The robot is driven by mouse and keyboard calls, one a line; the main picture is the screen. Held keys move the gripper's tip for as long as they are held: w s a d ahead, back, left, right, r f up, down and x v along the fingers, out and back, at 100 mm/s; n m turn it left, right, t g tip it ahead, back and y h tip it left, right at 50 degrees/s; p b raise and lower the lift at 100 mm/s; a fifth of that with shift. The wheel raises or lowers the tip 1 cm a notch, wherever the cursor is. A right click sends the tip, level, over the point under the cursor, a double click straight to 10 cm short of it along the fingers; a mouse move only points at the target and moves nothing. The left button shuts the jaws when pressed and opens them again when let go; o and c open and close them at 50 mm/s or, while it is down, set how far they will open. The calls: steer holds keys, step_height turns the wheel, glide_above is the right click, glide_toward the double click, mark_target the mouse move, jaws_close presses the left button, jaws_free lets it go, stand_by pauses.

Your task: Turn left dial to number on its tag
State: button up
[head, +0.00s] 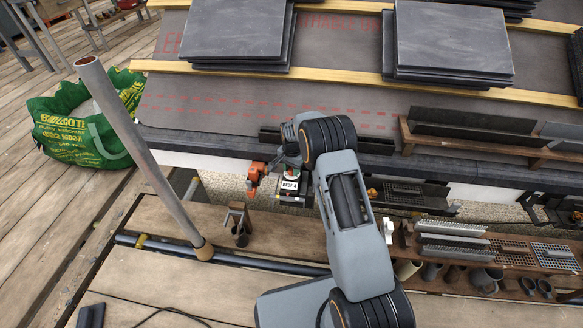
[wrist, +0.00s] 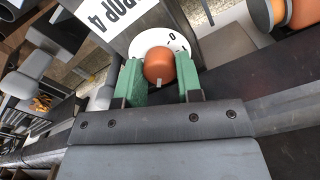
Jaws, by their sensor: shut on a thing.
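A white round dial (wrist: 188,38) with black figures and an orange knob (wrist: 159,66) shows in the wrist view. A pale pointer mark is on the knob. My gripper (wrist: 161,80) has its green fingers on either side of the knob, shut on it. Beside the dial is a white tag (wrist: 103,12) that ends in a 4; part of its text is cut off. In the head view the tag (head: 289,185) sits on a dark box under the roof edge, partly beside my arm. The dial's set number cannot be read for sure.
An orange fitting (head: 255,173) sits just left of the box. A slanted grey pole (head: 140,150) stands further left, near a green bag (head: 75,130). A shelf of metal grates (head: 455,240) is at the right. Slate stacks (head: 236,38) lie on the roof.

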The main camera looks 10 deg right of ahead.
stand_by(0.4)
steer(key=o, duration=0.9)
steer(key=shift+o, duration=0.2)
step_height(320, 180, up, 14)
steer(key=p, duration=0.4)
steer(key=shift+p, duration=0.35)
steer(key=s+r+n+t+p, duration=0.1)
steer(key=s+r+p, duration=0.35)
steer(key=r, duration=0.45)
steer(key=s+r+n+p, duration=0.25)
steer(key=r+p, duration=0.25)
steer(key=r, duration=0.5)
steer(key=s+r+n+t+p, duration=0.1)
steer(key=s+r+p, duration=0.4)
steer(key=r, duration=0.4)
steer(key=s+r+n+t+p, duration=0.1)
steer(key=s+r+n+p, duration=0.4)
steer(key=s+r+p, duration=1)
steer(key=s+r, duration=0.2)
steer(key=s, duration=0.2)
steer(key=shift+a+r+t, duration=0.2)
steer(key=shift+a+t, duration=0.05)
steer(key=shift+t, duration=0.05)
